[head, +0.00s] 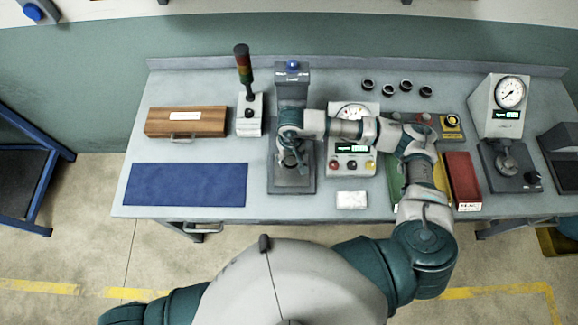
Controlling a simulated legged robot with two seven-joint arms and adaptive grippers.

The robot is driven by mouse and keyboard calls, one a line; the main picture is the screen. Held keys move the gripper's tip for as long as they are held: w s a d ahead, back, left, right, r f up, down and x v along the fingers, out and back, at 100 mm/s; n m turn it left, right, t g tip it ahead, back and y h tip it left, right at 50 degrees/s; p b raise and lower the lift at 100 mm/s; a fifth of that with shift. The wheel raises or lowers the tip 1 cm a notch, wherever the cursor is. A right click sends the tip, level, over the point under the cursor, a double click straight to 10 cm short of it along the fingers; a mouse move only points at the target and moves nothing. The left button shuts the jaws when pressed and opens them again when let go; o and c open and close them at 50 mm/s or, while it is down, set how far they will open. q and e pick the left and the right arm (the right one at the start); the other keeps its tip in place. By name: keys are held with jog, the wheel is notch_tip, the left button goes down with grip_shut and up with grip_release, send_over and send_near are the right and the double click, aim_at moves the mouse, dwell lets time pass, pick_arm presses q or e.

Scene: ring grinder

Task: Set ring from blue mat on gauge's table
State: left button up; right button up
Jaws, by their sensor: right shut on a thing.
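The blue mat (185,185) lies bare at the left front of the bench. My right gripper (291,158) points down at the grey machine (292,80) in the middle, above its base. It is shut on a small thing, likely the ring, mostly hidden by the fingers. The gauge (497,108), with a round dial and green display, stands at the right. Its small round metal table (506,163) looks empty. My left arm shows only in part at the bottom left; its gripper is out of view.
Several dark rings (368,84) lie at the back. My right arm crosses in front of a button panel (350,160) with a dial. A red box (463,180) stands left of the gauge. A wooden box (187,121) and signal lamp (244,70) stand behind the mat.

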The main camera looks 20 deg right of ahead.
jog(key=shift+w+d+f, duration=0.25)
jog(key=shift+d, duration=0.1)
jog(key=shift+a+f+b, duration=0.1)
jog(key=shift+f+b, duration=0.45)
jog(key=shift+f, duration=1.55)
notch_tip(320, 180, down, 2)
jog(key=b, duration=0.2)
jog(key=shift+f+b, duration=0.15)
jog(key=shift+b, duration=0.2)
jog(key=o, duration=1.3)
notch_tip(320, 180, up, 12)
